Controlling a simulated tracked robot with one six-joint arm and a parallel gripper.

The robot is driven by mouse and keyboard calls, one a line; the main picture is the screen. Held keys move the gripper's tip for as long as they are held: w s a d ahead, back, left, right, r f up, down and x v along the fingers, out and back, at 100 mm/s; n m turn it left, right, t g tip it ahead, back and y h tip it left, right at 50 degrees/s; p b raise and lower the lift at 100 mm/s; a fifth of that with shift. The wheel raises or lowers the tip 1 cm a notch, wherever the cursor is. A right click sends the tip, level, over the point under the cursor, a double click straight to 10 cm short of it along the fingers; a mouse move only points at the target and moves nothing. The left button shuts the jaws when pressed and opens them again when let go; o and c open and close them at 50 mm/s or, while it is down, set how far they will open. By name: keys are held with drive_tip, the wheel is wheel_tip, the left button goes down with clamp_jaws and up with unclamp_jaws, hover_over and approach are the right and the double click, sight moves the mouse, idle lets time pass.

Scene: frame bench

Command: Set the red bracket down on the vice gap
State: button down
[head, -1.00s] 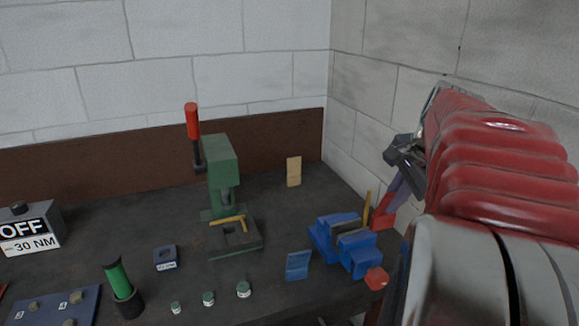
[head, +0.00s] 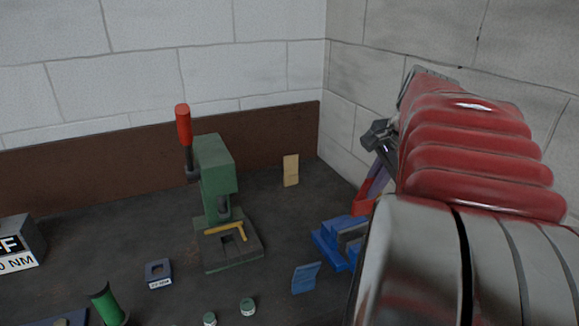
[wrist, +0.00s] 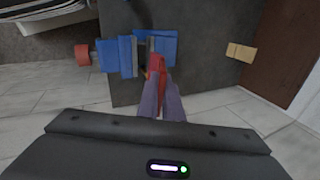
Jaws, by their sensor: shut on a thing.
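My gripper (wrist: 161,92) is shut on the red bracket (wrist: 156,64), which shows between the purple-grey fingertips in the wrist view. In the head view the red bracket (head: 363,200) is at the right, below the gripper and partly behind my arm. The blue vice (head: 333,239) stands near the bench's right side, largely hidden by my arm. In the wrist view the vice (wrist: 112,55) lies beside and beyond the bracket, and the bracket overlaps the vice's right part in the picture. I cannot tell whether they touch.
A green press (head: 215,175) with a red handle stands mid-bench, a yellow bracket (head: 226,230) on it. A blue bracket (head: 305,278) stands left of the vice. A tan block (head: 291,170) is near the back wall. Small jars (head: 248,307) stand in front.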

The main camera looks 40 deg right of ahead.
drive_tip(key=shift+f, duration=0.15)
drive_tip(key=shift+f, duration=3.35)
drive_tip(key=shift+f, duration=1.45)
drive_tip(key=c, duration=1.8)
unclamp_jaws()
drive_tip(key=shift+c, duration=0.2)
drive_tip(key=v, duration=1.3)
drive_tip(key=shift+r, duration=0.35)
drive_tip(key=shift+a, duration=0.15)
